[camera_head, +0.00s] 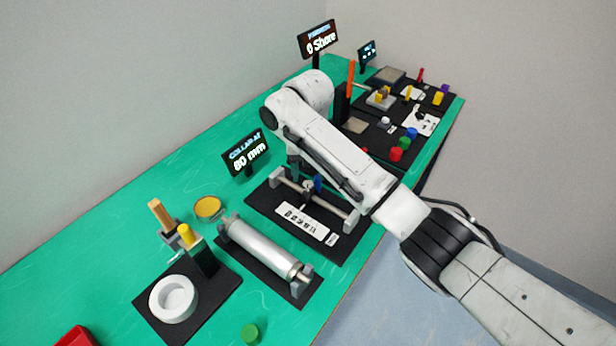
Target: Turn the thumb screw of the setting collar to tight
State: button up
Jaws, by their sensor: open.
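The collar station is a black base (262,205) with a metal rod held between grey end posts (353,219) and a white printed scale (301,225) in front. A small dark collar (305,197) is on the rod, with a blue part (318,185) beside it that looks like the thumb screw. My gripper (297,178) points down just behind the rod, close to the collar, and is open. My arm hides much of the gripper and part of the station. Whether the fingers touch the screw cannot be told.
A display (245,154) behind the station reads "COLLAR AT", apparently 80 mm. In front of it is a silver roller (262,248) on a black base. A white ring (173,299), a yellow disc (208,207) and a green cap (249,333) stand nearby. Crowded boards (375,143) lie beyond my arm.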

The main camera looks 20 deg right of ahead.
aim_at(308, 185)
jog(key=shift+f, duration=1.7)
jog(key=shift+c, duration=0.5)
grip_shut()
